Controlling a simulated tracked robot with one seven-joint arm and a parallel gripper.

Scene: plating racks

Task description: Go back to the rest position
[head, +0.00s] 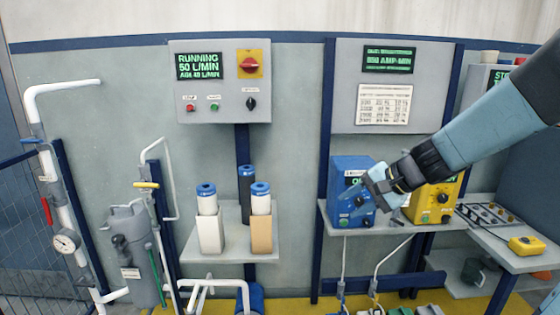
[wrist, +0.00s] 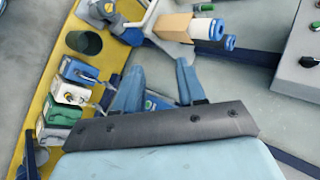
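My gripper (head: 368,200) is at the end of my arm, which reaches in from the right in the head view. It shows in front of the blue box (head: 347,177) on the right-hand shelf and covers part of it. I cannot tell how far apart they are. In the wrist view the two blue fingers (wrist: 158,84) are spread, with nothing held between them.
A yellow box (head: 437,203) stands beside the blue one. A shelf (head: 232,248) holds filter cartridges, two in boxes. A control panel (head: 222,108) hangs above. Pipes and a gauge (head: 66,241) stand left. A bench (head: 520,255) stands right. Several pumps (wrist: 62,115) show in the wrist view.

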